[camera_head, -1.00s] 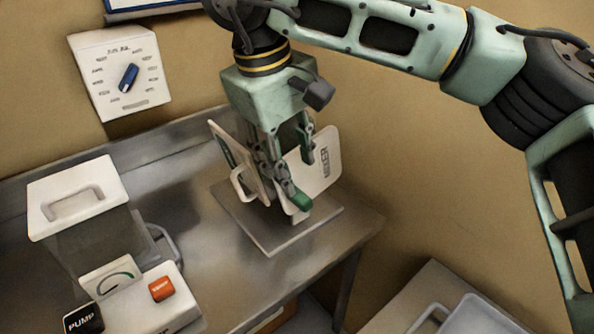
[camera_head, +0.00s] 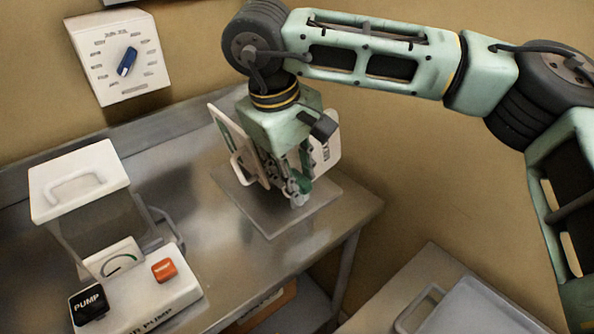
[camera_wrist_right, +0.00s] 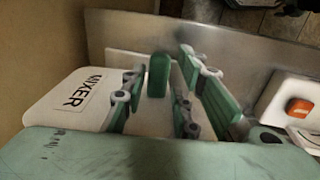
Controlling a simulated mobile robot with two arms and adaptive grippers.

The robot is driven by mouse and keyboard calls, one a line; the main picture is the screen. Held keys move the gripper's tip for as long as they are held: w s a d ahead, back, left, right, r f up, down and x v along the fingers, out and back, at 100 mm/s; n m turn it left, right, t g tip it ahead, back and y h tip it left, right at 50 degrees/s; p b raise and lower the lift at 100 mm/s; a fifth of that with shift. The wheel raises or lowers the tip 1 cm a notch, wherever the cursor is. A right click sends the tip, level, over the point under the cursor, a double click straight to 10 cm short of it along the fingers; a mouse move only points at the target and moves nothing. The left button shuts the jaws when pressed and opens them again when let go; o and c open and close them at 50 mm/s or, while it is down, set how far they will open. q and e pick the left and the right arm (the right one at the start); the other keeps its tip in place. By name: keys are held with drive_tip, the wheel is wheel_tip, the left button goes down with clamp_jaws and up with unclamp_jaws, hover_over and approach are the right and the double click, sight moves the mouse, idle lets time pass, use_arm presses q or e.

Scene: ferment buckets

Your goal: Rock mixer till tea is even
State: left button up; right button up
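The mixer is on a grey base plate (camera_head: 320,201) on the steel table. It shows a tilted white panel (camera_head: 228,135) on the left and a white part marked MIXER (camera_head: 329,158) on the right, which is also in the right wrist view (camera_wrist_right: 72,98). My right gripper (camera_head: 298,185) points down at the mixer, between these two parts. In the right wrist view its fingers look apart, with a green upright piece (camera_wrist_right: 158,75) between them; I cannot tell contact. The arm hides much of the mixer, and no tea is visible. My left gripper is out of view.
A white-lidded bucket (camera_head: 80,182) and a pump unit (camera_head: 150,300) with a black PUMP button (camera_head: 88,304) and orange button (camera_head: 164,270) stand left on the table. A dial panel (camera_head: 119,58) hangs on the wall. A grey tray (camera_head: 470,310) is lower right.

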drive_tip(key=shift+c, duration=0.9)
clamp_jaws()
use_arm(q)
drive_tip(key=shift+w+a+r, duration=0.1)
use_arm(e)
drive_tip(key=shift+w+d+r, duration=0.1)
drive_tip(key=shift+r, duration=0.05)
